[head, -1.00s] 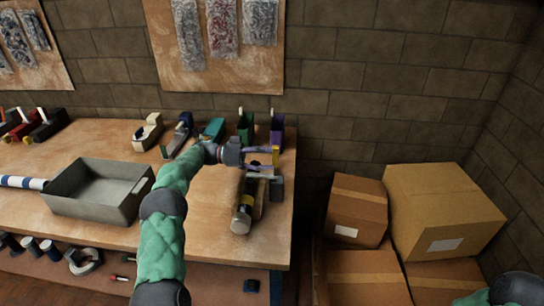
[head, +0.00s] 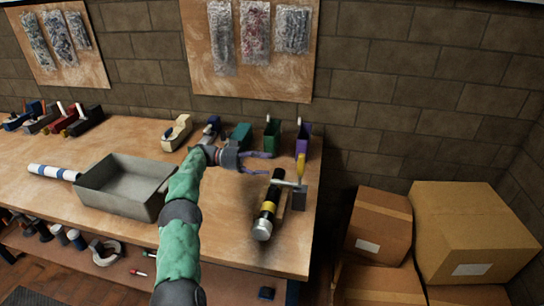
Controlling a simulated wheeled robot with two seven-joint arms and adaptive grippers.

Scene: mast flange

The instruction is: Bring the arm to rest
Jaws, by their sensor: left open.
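My left arm, in a green quilted sleeve, reaches over the wooden workbench (head: 225,235) in the head view. Its gripper (head: 270,163) is open and empty. It points right, with its fingers apart above the back right part of the bench. A black and silver cylinder with a yellow band (head: 268,207) lies just right of and in front of the fingers, beside a tool with a yellow part (head: 301,168). The fingers look clear of both. My right gripper is not in view.
A grey metal tray (head: 120,203) stands left of my arm. Tape dispensers (head: 177,132) and green and purple holders (head: 272,136) line the back of the bench. Cardboard boxes (head: 470,225) are stacked on the right.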

